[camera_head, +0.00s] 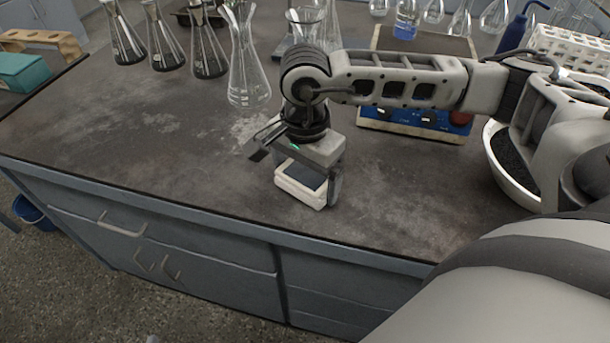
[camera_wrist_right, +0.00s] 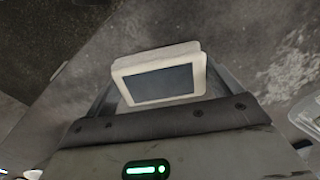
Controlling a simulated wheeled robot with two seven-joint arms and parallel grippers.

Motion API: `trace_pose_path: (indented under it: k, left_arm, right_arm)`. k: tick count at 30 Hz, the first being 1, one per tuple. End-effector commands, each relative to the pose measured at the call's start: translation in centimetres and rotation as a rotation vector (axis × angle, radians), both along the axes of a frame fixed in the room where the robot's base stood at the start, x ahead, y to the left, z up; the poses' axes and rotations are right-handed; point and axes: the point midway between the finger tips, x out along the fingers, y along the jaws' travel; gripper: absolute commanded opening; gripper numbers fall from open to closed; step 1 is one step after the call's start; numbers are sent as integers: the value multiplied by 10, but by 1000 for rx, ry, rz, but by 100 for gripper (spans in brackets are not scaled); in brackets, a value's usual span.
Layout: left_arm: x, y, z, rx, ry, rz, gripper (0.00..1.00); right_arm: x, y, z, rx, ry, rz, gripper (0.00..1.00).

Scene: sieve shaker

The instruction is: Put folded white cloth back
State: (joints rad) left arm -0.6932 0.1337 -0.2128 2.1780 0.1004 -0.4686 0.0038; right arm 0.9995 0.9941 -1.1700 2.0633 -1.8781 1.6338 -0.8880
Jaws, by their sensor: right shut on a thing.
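The white item I take as the folded white cloth (camera_head: 299,193) is a small pale slab with a dark rectangular panel on its face. It is near the bench's front edge in the head view. My right gripper (camera_head: 305,172) is over it from above, shut on it with a finger on either side. The right wrist view shows the white cloth (camera_wrist_right: 157,54) between the fingers, its dark panel facing the camera. I cannot tell whether it touches the bench or hangs just above. My left gripper is not in view.
Several glass flasks (camera_head: 247,75) stand at the back left of the dark bench (camera_head: 150,130). A device with a blue front panel (camera_head: 415,118) stands behind my right arm. A white bowl of dark grains (camera_head: 500,175) is at right. The bench's front left is clear.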

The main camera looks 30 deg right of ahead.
Motion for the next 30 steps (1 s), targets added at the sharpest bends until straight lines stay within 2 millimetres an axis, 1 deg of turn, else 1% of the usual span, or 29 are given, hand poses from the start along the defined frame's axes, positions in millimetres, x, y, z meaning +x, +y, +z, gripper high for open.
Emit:
trace_pose_path:
  k: [3,10,14,15,16,22,25,26,28,30]
  left_arm:
    - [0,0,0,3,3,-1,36]
    - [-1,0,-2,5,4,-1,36]
    - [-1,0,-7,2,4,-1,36]
    - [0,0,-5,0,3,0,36]
    - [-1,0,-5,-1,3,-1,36]
    - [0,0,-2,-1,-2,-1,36]
    - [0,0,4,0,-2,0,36]
    - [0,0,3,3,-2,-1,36]
    - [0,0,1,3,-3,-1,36]
    - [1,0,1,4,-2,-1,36]
  right_arm:
    - [0,0,-9,0,0,-1,68]
    - [0,0,-10,1,-2,-1,68]
    - [0,1,-14,1,-2,-1,68]
    - [0,1,-13,1,-2,-1,96]
    - [0,1,-12,1,-2,-1,100]
    - [0,1,-12,1,-2,-1,100]
    - [0,1,-7,1,-2,-1,100]
    - [1,1,-5,1,-4,-1,100]
    - [2,1,4,2,-8,-1,100]
    - [2,1,17,2,-9,-1,100]
